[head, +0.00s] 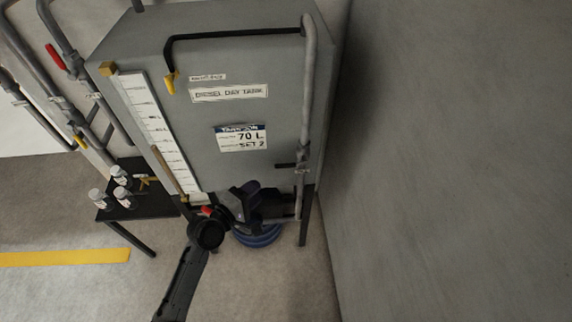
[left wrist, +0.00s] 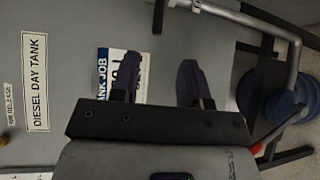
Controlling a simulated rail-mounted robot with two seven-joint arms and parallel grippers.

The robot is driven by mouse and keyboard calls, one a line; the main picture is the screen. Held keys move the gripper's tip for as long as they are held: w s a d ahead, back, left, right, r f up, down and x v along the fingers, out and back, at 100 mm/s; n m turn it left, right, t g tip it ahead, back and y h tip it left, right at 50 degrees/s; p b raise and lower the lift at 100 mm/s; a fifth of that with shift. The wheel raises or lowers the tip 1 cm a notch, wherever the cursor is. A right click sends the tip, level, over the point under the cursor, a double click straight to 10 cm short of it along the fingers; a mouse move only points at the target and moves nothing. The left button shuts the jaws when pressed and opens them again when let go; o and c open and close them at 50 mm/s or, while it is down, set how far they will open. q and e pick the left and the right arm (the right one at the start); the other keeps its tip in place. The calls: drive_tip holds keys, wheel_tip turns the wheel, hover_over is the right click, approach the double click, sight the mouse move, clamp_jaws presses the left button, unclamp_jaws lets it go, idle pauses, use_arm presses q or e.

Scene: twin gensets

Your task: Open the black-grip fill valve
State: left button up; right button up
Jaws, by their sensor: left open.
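The grey diesel day tank (head: 190,120) stands against the wall. A vertical fill pipe (head: 306,110) runs down its right side, and a short black grip (head: 285,165) sticks out leftward from it. In the left wrist view a black grip (left wrist: 158,15) shows at the top edge, beside the pipe (left wrist: 225,12). My left gripper (head: 258,192) is in front of the tank's lower part, below and left of the grip and apart from it. In the left wrist view its two fingers (left wrist: 157,85) are spread with nothing between them. My right gripper is not in view.
A red-handled valve (head: 207,211) is by my left wrist. A blue round container (head: 260,237) sits below the tank. A sight gauge (head: 160,130) and a yellow-handled valve (head: 170,82) are on the tank. A black stand (head: 150,205) with white bottles is left. Bare wall is right.

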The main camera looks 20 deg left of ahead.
sight(283, 167)
use_arm(q)
drive_tip(key=shift+n, duration=0.3)
drive_tip(key=b+x, duration=0.1)
drive_tip(key=x, duration=1.3)
drive_tip(key=shift+r+b, duration=0.1)
drive_tip(key=shift+b, duration=0.25)
drive_tip(key=shift+c, duration=0.2)
drive_tip(key=c, duration=0.3)
clamp_jaws()
